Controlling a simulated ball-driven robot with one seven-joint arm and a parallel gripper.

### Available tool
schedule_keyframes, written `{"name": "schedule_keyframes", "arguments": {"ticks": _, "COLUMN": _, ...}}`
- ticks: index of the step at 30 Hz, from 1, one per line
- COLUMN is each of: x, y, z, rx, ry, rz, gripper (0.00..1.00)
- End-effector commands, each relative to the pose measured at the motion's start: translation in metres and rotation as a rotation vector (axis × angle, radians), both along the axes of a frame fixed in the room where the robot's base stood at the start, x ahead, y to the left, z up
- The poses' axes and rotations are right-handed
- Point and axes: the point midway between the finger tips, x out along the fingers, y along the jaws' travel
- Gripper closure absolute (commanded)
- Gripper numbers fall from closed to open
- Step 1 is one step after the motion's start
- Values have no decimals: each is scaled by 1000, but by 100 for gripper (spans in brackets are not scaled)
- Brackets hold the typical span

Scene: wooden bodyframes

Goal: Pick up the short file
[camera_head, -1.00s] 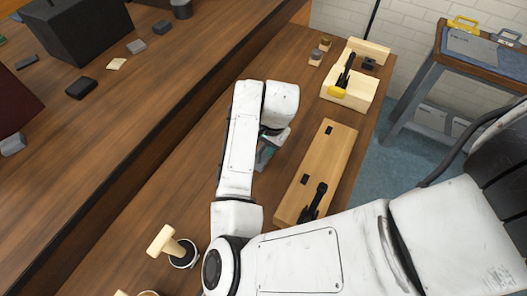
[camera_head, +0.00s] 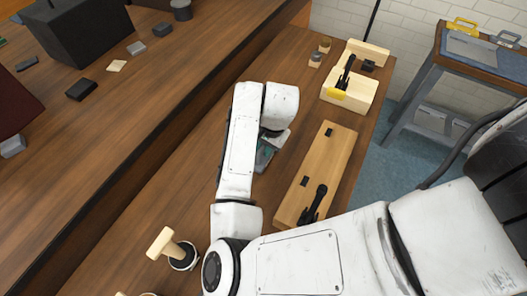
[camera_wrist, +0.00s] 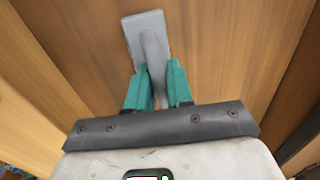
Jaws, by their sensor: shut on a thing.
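The grey tool (camera_wrist: 147,32), taken to be the short file, has a flat, roughly rectangular end and a narrower rounded part below it. In the wrist view my gripper (camera_wrist: 156,78) has its teal fingers shut on the narrower part, with the flat end sticking out beyond the fingertips. Brown wood shows behind the tool; I cannot tell whether the tool touches it. In the head view my gripper (camera_head: 265,155) is partly hidden under my white arm, over the bench, left of the long wooden board.
A long wooden board (camera_head: 328,160) with black clamps lies on the bench (camera_head: 180,165) to the right. A pale wooden fixture (camera_head: 350,97) with a yellow-ended tool is beyond it. A wooden-handled tool (camera_head: 163,243) stands at lower left.

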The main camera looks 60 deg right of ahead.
Motion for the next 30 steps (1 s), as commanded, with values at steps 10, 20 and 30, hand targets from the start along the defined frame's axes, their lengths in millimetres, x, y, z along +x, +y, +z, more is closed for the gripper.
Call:
{"name": "schedule_keyframes", "arguments": {"ticks": 10, "x": 1, "y": 0, "z": 19, "rx": -2, "ry": -3, "rz": -1, "gripper": 100}}
{"name": "schedule_keyframes", "arguments": {"ticks": 20, "x": -29, "y": 32, "z": 82, "rx": -4, "ry": -7, "rz": -2, "gripper": 100}}
{"name": "schedule_keyframes", "arguments": {"ticks": 30, "x": -78, "y": 84, "z": 119, "rx": 2, "ry": -4, "rz": -2, "gripper": 100}}
